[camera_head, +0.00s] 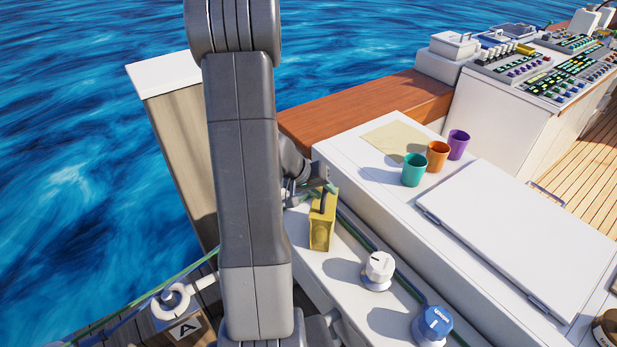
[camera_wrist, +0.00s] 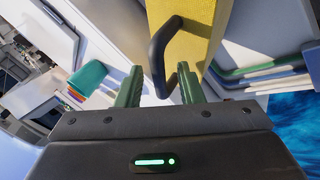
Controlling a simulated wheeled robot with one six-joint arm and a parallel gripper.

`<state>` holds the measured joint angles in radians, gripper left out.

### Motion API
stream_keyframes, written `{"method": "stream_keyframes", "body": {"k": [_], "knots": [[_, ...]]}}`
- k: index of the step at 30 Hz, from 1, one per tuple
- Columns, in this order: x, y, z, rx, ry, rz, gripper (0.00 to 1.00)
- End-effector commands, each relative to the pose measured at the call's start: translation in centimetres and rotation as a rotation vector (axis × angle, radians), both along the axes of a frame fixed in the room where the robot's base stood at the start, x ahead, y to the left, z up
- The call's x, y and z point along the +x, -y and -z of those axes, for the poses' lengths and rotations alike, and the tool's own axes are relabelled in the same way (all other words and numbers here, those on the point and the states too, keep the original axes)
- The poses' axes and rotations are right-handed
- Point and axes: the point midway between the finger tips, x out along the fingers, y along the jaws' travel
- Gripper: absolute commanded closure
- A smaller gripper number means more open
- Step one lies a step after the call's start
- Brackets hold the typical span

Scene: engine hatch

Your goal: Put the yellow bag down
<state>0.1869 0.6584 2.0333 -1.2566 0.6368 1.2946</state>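The yellow bag (camera_head: 321,232) is a small upright block with a dark handle, at the white ledge (camera_head: 345,268) in the head view. Whether its base touches the ledge is hard to tell. My gripper (camera_head: 323,188) is just above it, partly hidden by my arm. In the wrist view, the bag (camera_wrist: 205,22) is at the top and its black handle (camera_wrist: 157,62) reaches down between the green fingers of my gripper (camera_wrist: 160,90). The fingers are spread, with gaps beside the handle; they do not look closed on it.
Two white winch knobs (camera_head: 378,268) and (camera_head: 432,325), the nearer with a blue top, stand right of the bag. Green and blue ropes (camera_head: 357,232) run beside it. Teal (camera_head: 414,170), orange (camera_head: 437,157) and purple (camera_head: 458,145) cups stand behind, near a white hatch (camera_head: 520,235).

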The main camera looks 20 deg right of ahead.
Motion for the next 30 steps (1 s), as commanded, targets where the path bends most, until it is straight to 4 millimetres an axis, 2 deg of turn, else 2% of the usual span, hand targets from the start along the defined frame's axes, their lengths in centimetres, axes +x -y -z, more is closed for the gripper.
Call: {"method": "stream_keyframes", "body": {"k": [9, 15, 21, 30], "knots": [[-0.3, -4.0, -5.5, 0.0, 0.007, -0.005, 0.66], [-0.6, -5.7, -7.9, -0.001, 0.005, -0.003, 0.66], [-0.8, -6.3, -8.7, -0.001, 0.002, -0.001, 0.66], [-0.8, -6.4, -8.8, -0.001, 0.002, 0.0, 0.66]]}}
